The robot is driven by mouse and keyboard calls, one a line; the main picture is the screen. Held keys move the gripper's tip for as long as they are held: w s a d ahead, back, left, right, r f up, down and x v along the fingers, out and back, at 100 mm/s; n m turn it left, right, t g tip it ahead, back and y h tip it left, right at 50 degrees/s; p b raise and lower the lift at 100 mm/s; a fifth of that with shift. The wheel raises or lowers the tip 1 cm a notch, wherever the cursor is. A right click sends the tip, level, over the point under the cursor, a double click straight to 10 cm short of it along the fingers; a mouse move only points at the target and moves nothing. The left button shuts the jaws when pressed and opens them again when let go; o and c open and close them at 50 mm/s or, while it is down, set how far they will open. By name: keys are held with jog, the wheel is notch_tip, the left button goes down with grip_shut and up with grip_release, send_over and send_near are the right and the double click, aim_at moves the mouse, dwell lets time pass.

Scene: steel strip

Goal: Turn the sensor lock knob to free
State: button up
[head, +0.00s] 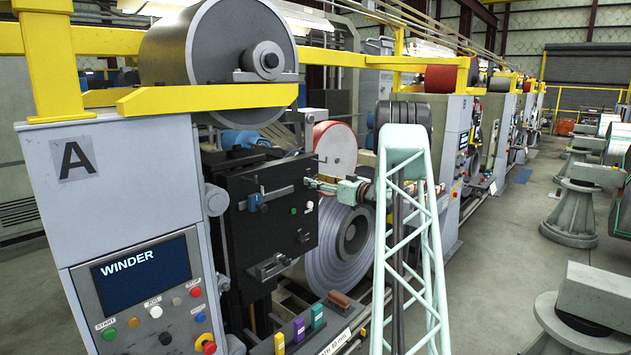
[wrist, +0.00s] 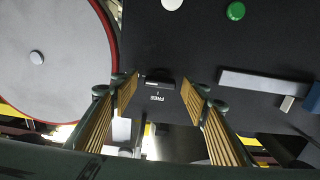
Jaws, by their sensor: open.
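The sensor lock knob (wrist: 159,82) is a small dark bar on the black panel (wrist: 200,45), lying roughly crosswise in the wrist view. The word FREE and a short mark are printed beside it, upside down in that view. My gripper (wrist: 159,91) is open, with one ribbed tan finger on each side of the knob and a gap to both. In the head view my gripper (head: 314,184) is at the right edge of the black panel (head: 272,232). The knob is not discernible there behind the gripper. I cannot tell how near the fingertips are to the panel.
A white button (wrist: 171,3) and a green button (wrist: 236,10) sit on the panel near the knob. A metal rail (wrist: 265,84) with a blue block (wrist: 313,98) lies to the right. A red-rimmed disc (wrist: 55,55) stands close at left. The steel coil (head: 345,240) is beside the panel.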

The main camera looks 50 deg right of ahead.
jog(key=shift+w, duration=0.25)
jog(key=c, duration=0.8)
jog(key=shift+c, duration=0.2)
